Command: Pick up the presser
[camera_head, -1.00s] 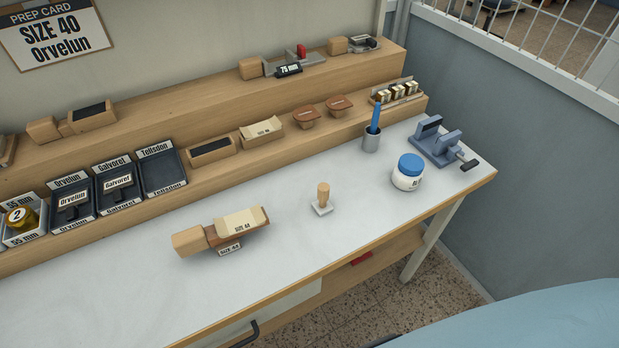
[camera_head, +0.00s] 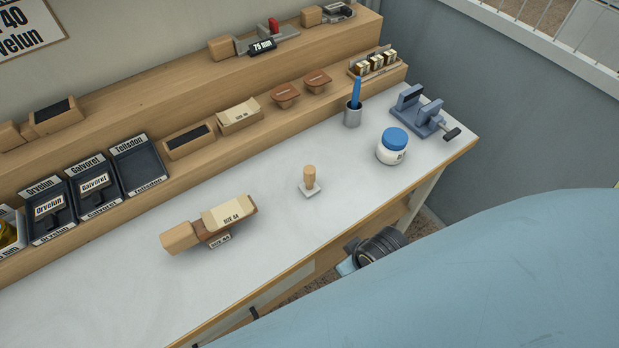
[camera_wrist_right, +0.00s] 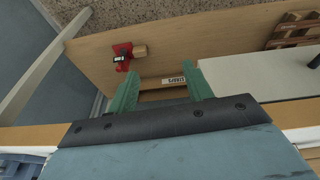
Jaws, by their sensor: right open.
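A small tool with an upright wooden handle and a flat pale square base, which looks like the presser (camera_head: 310,180), stands on the white tabletop (camera_head: 290,240) in the head view. No gripper touches it. My right gripper (camera_wrist_right: 162,90) shows in the right wrist view with its two green fingers apart and nothing between them. It is low at the table's front, facing the wooden lower shelf (camera_wrist_right: 220,40). A red tool with a wooden handle (camera_wrist_right: 124,55) lies on that shelf, beyond the left finger. My left gripper is not in view.
A wooden block holder with a cream card (camera_head: 230,212) lies left of the presser. A white jar with blue lid (camera_head: 391,147), a pen cup (camera_head: 353,115) and a blue-grey vise (camera_head: 422,112) stand to the right. Stepped wooden shelves hold blocks and dark pads behind.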

